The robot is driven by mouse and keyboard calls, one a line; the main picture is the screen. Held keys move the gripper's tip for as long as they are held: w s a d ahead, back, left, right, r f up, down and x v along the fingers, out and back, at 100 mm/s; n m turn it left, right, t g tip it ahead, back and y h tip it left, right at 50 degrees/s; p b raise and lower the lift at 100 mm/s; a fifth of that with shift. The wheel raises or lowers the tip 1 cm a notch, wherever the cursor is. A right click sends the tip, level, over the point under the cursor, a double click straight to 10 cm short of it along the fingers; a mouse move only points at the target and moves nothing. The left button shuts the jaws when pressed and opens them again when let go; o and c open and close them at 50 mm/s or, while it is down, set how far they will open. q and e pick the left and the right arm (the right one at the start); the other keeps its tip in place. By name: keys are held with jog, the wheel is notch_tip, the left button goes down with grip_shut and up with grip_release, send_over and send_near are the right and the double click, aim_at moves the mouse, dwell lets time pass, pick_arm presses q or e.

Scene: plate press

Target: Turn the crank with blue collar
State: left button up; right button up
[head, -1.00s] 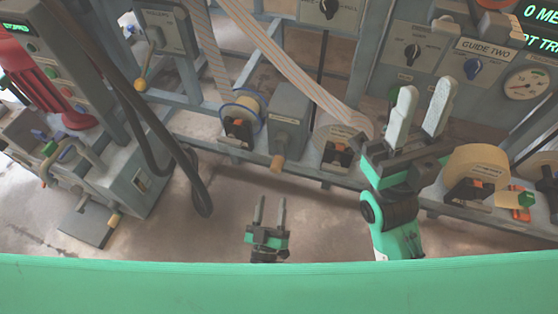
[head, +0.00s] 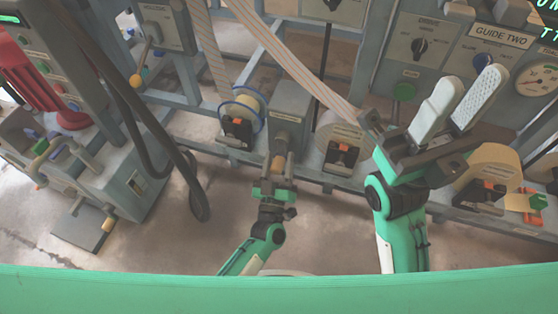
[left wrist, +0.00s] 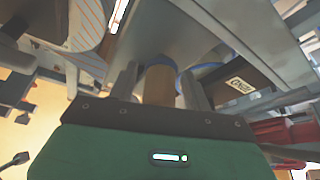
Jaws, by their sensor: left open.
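The crank's tan handle (head: 278,163) hangs at the lower front of a grey box (head: 291,105) in the head view. My right gripper (head: 473,82) is open and empty, raised in front of the right panels.
A blue-rimmed reel (head: 244,110) sits just left of the grey box, and a paper roll (head: 342,140) sits to its right. Black cables (head: 188,180) hang at the left. Another roll (head: 490,168) lies behind my right arm. The floor below the frame is clear.

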pick_arm(q)
jog(key=shift+w+r, duration=0.1)
jog(key=shift+w, duration=0.15)
grip_shut()
jog(key=shift+w+a, duration=0.1)
jog(key=shift+a, duration=0.05)
